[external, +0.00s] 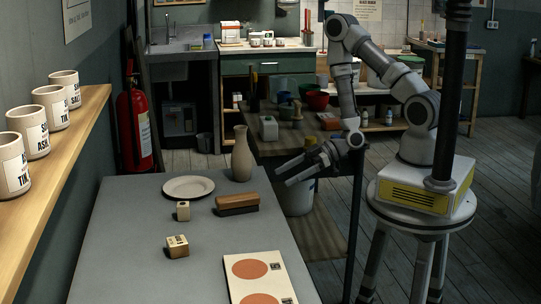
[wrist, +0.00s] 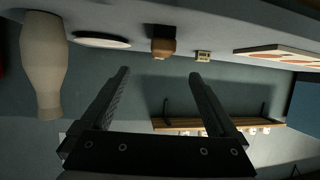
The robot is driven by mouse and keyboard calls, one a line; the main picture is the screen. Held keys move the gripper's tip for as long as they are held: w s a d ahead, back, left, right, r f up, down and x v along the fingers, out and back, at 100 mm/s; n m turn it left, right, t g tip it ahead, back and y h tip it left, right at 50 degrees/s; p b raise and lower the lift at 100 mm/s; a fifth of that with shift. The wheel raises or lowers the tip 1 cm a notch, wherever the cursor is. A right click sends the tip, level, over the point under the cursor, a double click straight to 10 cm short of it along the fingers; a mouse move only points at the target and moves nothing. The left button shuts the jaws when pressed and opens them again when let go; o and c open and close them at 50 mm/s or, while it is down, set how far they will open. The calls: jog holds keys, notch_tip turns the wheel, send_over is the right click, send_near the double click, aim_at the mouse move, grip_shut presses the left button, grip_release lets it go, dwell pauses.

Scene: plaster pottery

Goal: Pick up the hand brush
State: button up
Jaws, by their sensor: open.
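The hand brush (external: 237,201) lies on the grey table, with a brown wooden back on top and dark bristles below. In the wrist view the brush (wrist: 163,45) shows nearly end-on, small and beyond the fingertips. My gripper (external: 283,174) is at the right of the brush in the external view, apart from it and near the table's right edge. In the wrist view my gripper (wrist: 158,74) has its two dark fingers spread wide with nothing between them. The wrist picture appears upside down, with the tabletop along the top.
A tall vase (external: 242,155) and a plate (external: 188,187) stand behind the brush. A board with orange discs (external: 258,279) lies at front right. A mug shelf (external: 60,145) runs along the left.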

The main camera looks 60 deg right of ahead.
aim_at(253, 193)
jog(key=b+x, duration=0.5)
jog(key=shift+f+b, duration=0.25)
jog(key=shift+b, duration=0.15)
jog(key=b, duration=0.2)
jog(key=w+b, duration=0.1)
jog(key=b, duration=0.1)
jog(key=shift+a+f+b, duration=0.15)
jog(key=shift+a+b, duration=0.15)
jog(key=shift+a, duration=0.05)
jog(key=a+b, duration=0.1)
jog(key=b, duration=0.4)
jog(key=shift+w+f+b, duration=0.1)
jog(key=shift+f+b, duration=0.15)
jog(key=shift+b, duration=0.05)
jog(key=x, duration=0.4)
jog(key=shift+w+a+r, duration=0.1)
jog(key=shift+w+a, duration=0.1)
jog(key=shift+a, duration=0.05)
jog(key=x, duration=0.2)
jog(key=b+x, duration=0.1)
jog(key=x, duration=0.1)
jog(key=shift+s+a+r, duration=0.15)
jog(key=shift+a+r, duration=0.05)
jog(key=shift+a, duration=0.1)
jog(key=shift+w+a+f, duration=0.15)
jog(key=shift+w+a, duration=0.2)
jog(key=shift+a, duration=0.1)
grip_shut()
